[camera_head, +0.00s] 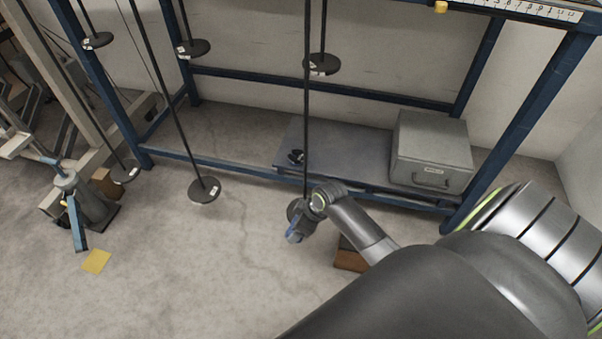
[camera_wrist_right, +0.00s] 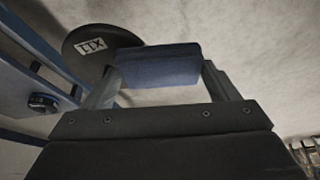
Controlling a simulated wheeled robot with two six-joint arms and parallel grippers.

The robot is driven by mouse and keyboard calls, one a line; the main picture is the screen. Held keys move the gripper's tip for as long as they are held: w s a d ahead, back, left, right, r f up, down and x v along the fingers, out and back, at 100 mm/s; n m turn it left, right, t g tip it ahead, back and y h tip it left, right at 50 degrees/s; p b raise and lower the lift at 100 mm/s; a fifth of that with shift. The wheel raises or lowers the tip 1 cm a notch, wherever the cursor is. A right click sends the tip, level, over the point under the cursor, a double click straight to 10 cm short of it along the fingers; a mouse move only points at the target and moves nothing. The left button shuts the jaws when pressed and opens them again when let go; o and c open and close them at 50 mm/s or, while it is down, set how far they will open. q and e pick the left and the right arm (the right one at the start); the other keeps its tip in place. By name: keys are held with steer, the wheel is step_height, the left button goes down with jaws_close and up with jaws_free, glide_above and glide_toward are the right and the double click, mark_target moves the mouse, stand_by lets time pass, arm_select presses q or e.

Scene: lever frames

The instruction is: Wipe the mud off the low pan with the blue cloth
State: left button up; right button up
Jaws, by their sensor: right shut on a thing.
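My right gripper (camera_head: 301,222) is shut on the blue cloth (camera_head: 293,236), low in front of the rack. In the right wrist view the cloth (camera_wrist_right: 158,68) spans the two fingers as a folded blue block. A dark round pan (camera_wrist_right: 92,46) with a white label is just beyond the cloth there. In the head view this pan (camera_head: 292,209) hangs on a long dark rod and is mostly hidden by my gripper. I cannot tell whether cloth and pan touch. No mud is clear on the part in view. My left gripper is not in view.
Other pans hang on rods, one low to the left (camera_head: 204,191). The blue rack's lower shelf (camera_head: 350,157) bears a grey box (camera_head: 431,150) and a small dark object (camera_head: 296,156). A brown block (camera_head: 350,260) is on the floor beside my forearm. A yellow sheet (camera_head: 97,261) lies left.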

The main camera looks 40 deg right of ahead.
steer(key=shift+f, duration=0.25)
stand_by(0.3)
steer(key=shift+s+d+p, duration=0.45)
steer(key=shift+s+p, duration=0.1)
steer(key=shift+w+a, duration=0.1)
steer(key=shift+w, duration=0.05)
steer(key=shift+w+a, duration=0.8)
steer(key=shift+w, duration=0.15)
steer(key=shift+s, duration=0.1)
steer(key=shift+s+d+f+p, duration=0.15)
steer(key=shift+s+d+p, duration=0.5)
steer(key=shift+s+d, duration=0.35)
steer(key=shift+a, duration=0.1)
